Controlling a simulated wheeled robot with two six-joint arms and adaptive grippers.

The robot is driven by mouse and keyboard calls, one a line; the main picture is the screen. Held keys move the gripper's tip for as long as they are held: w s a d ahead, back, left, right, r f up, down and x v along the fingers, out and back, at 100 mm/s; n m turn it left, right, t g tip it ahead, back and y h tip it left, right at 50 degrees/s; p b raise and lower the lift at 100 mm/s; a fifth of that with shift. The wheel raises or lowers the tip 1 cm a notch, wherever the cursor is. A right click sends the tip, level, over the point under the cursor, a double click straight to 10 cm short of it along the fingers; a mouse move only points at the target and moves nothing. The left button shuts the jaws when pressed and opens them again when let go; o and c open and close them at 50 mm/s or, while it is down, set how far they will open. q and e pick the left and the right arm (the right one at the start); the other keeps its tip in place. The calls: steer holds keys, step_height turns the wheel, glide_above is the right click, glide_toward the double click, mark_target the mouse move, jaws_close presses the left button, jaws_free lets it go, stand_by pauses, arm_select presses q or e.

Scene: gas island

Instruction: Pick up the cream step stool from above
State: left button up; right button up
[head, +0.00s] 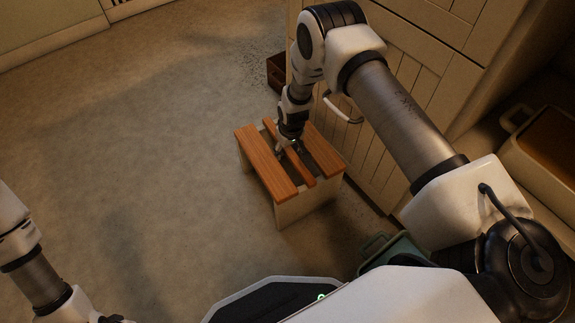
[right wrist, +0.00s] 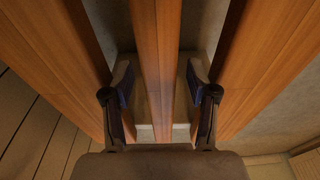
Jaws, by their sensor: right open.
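The cream step stool (head: 310,205) stands upright on the floor beside the cabinet, with cream sides and orange-brown wooden top slats. My right gripper (head: 289,150) reaches down onto the stool's top from above. In the right wrist view, the open right gripper (right wrist: 160,92) has one finger on each side of the stool's middle slat (right wrist: 157,50). The fingers are in the gaps between the slats, and a little space shows between each finger and the middle slat. My left arm shows at the lower left of the head view, but its gripper is out of view.
A beige cabinet (head: 400,75) with a pale handle (head: 343,109) stands close to the stool's right. A dark brown crate (head: 276,75) lies behind the stool. A green container (head: 401,248) and a cream bin (head: 545,163) are at the right. Open floor (head: 140,130) lies left of the stool.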

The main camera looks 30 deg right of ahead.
jaws_close()
steer(key=shift+r, duration=0.15)
steer(key=shift+r, duration=0.1)
